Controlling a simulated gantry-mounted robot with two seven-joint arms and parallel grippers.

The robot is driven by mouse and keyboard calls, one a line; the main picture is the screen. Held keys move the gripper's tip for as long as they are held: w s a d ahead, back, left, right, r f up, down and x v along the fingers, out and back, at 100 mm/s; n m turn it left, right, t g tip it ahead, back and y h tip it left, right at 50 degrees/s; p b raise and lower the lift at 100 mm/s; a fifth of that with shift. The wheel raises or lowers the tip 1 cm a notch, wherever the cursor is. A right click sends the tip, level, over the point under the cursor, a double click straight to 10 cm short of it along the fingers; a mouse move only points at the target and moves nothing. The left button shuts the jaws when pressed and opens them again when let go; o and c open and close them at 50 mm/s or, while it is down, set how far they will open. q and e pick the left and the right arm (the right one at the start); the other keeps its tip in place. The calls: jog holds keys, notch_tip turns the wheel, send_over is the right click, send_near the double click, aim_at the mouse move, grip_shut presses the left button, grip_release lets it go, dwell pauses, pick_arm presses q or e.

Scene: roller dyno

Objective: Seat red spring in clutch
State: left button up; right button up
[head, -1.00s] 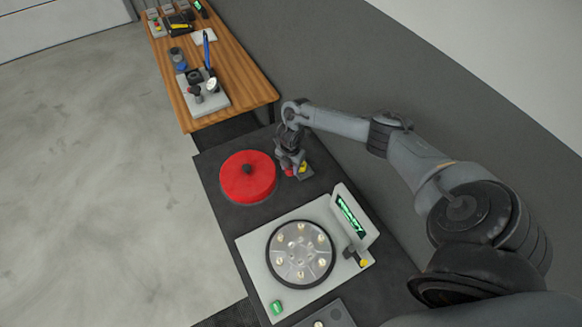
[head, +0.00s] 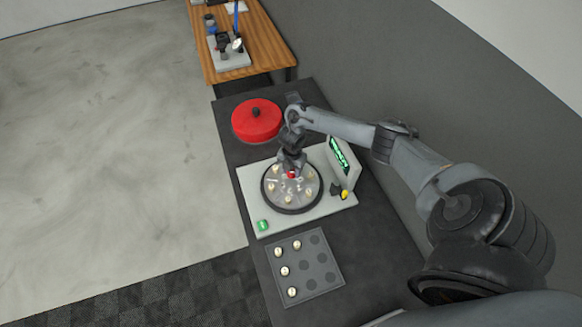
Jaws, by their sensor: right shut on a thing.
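The clutch (head: 301,197) is a round grey disc with a dark rim and several pale round pieces in it, set on a light grey machine base. My right gripper (head: 291,170) is over the back part of the clutch. It is shut on the red spring (head: 291,175), a small red piece at its fingertips. I cannot tell whether the spring touches the clutch or hangs just above it. My left gripper is not in view.
A red round lid (head: 257,122) with a dark knob lies behind the machine. A display (head: 340,154) and a yellow knob (head: 345,194) stand at the right, a green button (head: 263,225) at the front. A grey tray (head: 313,285) with several pale pieces lies in front. A wooden bench (head: 262,45) is at the back.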

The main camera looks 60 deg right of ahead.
aim_at(292, 183)
jog(key=shift+w+d+f, duration=0.15)
jog(key=shift+d+f, duration=0.1)
jog(key=shift+w+d+f+b, duration=0.1)
jog(key=shift+f+b, duration=0.2)
jog(key=shift+b, duration=0.2)
notch_tip(292, 183, down, 4)
jog(key=b, duration=0.3)
jog(key=shift+r, duration=0.2)
jog(key=shift+f+b, duration=0.6)
jog(key=shift+f, duration=0.05)
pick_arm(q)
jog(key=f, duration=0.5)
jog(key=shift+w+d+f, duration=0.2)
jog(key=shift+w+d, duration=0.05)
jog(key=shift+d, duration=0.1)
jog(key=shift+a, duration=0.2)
pick_arm(e)
jog(key=shift+f, duration=0.1)
jog(key=shift+f, duration=0.1)
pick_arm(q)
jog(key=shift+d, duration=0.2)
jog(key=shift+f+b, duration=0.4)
pick_arm(e)
jog(key=shift+f, duration=0.45)
